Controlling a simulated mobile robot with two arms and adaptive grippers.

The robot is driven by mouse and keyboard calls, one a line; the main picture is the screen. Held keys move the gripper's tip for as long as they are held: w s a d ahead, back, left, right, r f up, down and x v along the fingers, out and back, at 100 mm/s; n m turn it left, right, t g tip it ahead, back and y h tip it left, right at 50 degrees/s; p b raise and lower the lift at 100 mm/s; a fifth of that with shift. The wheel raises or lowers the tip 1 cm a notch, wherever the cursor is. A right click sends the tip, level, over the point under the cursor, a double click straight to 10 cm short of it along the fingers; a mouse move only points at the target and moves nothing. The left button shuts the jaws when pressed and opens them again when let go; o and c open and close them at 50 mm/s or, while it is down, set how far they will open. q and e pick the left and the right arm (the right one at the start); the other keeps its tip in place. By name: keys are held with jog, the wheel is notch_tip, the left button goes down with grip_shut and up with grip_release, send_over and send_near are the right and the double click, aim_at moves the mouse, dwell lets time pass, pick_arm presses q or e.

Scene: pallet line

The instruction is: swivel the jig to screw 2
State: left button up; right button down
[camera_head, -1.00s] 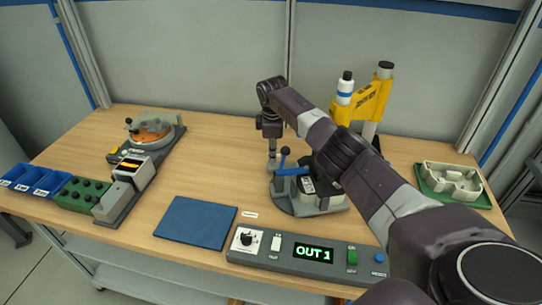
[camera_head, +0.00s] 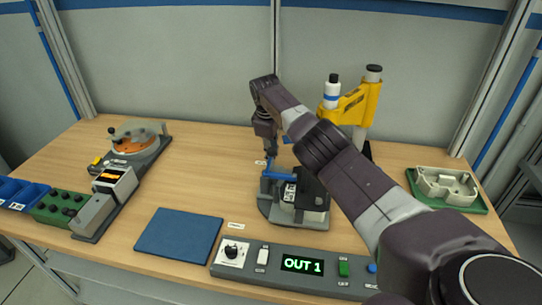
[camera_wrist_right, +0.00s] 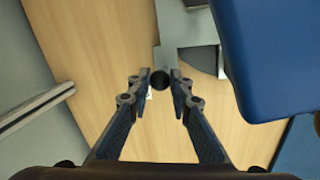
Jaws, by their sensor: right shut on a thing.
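The jig (camera_head: 310,217) stands at the middle right of the bench, with a grey base, a dark block on top and a blue lever at its left. My right gripper (camera_head: 268,158) points down at the jig's back left. In the right wrist view its fingers (camera_wrist_right: 160,82) are closed around a round black knob (camera_wrist_right: 160,79). A grey arm (camera_wrist_right: 185,28) runs beside the knob, and a large blue part (camera_wrist_right: 275,55) is close to the camera. My right forearm passes over the jig's right side. Screw 2 cannot be made out. My left gripper is not in view.
A control panel (camera_head: 265,262) reading "OUT 1" lies in front, beside a blue mat (camera_head: 180,235). A yellow press (camera_head: 355,103) stands behind. A green tray (camera_head: 465,207) holds a pale housing. A fixture with an orange disc (camera_head: 135,146) stands left. The left-middle bench is clear.

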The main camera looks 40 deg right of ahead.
jog(key=shift+d+r, duration=0.1)
jog(key=shift+r, duration=0.05)
dwell(0.4)
jog(key=c, duration=1.7)
grip_release()
jog(key=shift+c, duration=0.2)
notch_tip(320, 180, up, 12)
jog(key=s+a, duration=0.1)
jog(key=a, duration=0.1)
jog(key=shift+s, duration=0.1)
